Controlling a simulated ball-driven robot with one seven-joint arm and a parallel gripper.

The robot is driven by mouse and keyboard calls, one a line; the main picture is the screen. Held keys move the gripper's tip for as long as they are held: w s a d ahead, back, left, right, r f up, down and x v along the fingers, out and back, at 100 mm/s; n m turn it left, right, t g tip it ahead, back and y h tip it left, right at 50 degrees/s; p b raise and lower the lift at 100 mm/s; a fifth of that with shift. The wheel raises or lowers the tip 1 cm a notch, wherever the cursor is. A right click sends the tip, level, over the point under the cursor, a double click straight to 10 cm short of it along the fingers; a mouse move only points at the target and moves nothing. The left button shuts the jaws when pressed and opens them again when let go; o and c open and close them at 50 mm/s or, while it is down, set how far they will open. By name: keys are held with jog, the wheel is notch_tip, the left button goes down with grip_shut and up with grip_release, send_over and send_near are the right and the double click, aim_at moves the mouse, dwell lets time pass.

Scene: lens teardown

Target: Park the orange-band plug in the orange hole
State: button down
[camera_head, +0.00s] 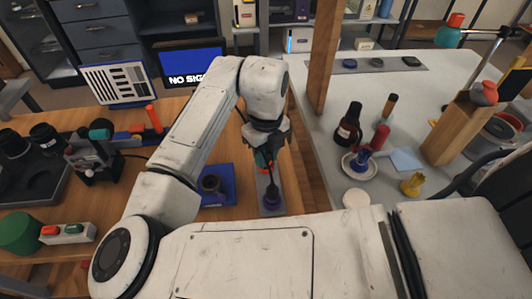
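My gripper (269,164) points down over a narrow grey strip (270,209) on the wooden bench, just right of a blue mat. A small orange patch (261,168) shows at the gripper, beside a teal part; I cannot tell whether it is a plug's band or the rim of a hole. A dark purple round piece (271,197) sits on the strip just below the fingertips. The fingers are small and dark, so whether they are open or hold something is unclear. No orange hole can be made out; my arm and gripper cover part of the strip.
A blue mat (222,176) holds a dark ring-shaped part (211,184). A wooden post (323,60) rises behind, to the right. The pale right-hand table carries a dark bottle (348,127) and a dish (358,165). A button box (68,233) lies at left.

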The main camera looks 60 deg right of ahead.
jog(key=c, duration=0.8)
grip_release()
notch_tip(320, 180, up, 11)
jog(key=shift+f+p, duration=0.1)
jog(key=shift+p, duration=0.2)
